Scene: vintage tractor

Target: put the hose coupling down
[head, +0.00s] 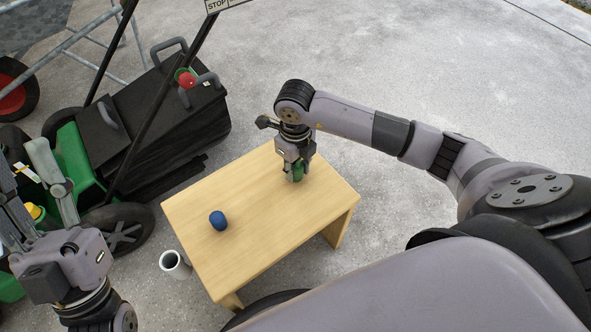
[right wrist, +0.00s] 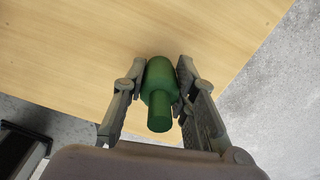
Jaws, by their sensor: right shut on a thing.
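The hose coupling (head: 298,173) is a green stepped cylinder with a thick body and a narrower stub; it also shows in the right wrist view (right wrist: 159,84). My right gripper (head: 295,177) is shut on it, one finger on each side of the thick body. The coupling is over the right back part of the wooden table (head: 250,230). I cannot tell whether it touches the tabletop. My left gripper (head: 22,153) is at the left edge of the head view, its fingers apart and empty, beside the green tractor.
A dark blue egg-shaped object (head: 218,220) lies on the table's left half. A white cup (head: 174,264) stands on the ground left of the table. The green and black machine (head: 150,130) is behind and left. The table's middle and front are clear.

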